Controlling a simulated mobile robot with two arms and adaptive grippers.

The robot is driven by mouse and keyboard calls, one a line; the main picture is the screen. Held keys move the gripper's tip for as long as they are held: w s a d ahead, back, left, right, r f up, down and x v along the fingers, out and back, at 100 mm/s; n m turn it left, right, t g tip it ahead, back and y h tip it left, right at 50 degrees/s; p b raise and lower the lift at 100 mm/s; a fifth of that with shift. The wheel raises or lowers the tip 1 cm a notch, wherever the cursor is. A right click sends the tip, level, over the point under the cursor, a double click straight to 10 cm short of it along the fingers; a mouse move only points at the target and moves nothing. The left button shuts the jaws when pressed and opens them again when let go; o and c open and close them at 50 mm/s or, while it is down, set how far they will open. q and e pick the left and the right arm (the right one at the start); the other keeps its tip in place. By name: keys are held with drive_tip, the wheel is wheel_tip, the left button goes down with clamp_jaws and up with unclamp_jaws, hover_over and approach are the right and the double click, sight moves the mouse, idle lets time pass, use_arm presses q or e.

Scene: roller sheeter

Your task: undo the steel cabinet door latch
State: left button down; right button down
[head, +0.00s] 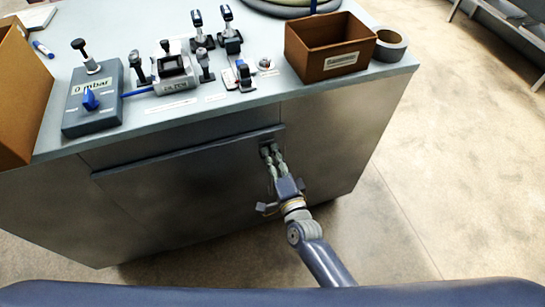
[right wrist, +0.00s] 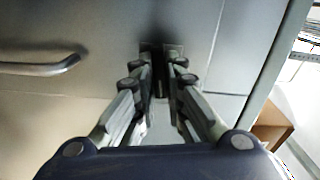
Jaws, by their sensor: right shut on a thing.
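The steel cabinet door (head: 180,200) is the grey front panel under the bench top and looks closed. My right gripper (head: 268,150) is at the door's upper right corner. Its two fingers are shut on a small dark latch (right wrist: 160,72), seen between the fingertips in the right wrist view. Most of the latch is hidden by the fingers, so I cannot tell its turn. My left gripper is not in view.
A metal bar handle (right wrist: 40,66) shows at the left in the right wrist view. The bench top (head: 225,108) holds a grey pressure box (head: 92,108), several clamps and a brown bin (head: 328,62). Bare floor (head: 440,150) lies to the right.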

drive_tip(key=shift+w+d+r+m, duration=0.2)
drive_tip(key=shift+r+m, duration=0.1)
drive_tip(key=shift+m, duration=0.6)
drive_tip(key=c, duration=1.7)
unclamp_jaws()
drive_tip(key=shift+o, duration=0.2)
drive_tip(key=shift+a+f+b, duration=0.1)
drive_tip(key=shift+f+b, duration=0.1)
drive_tip(key=shift+b, duration=0.1)
drive_tip(key=v, duration=1.2)
drive_tip(key=shift+f, duration=0.15)
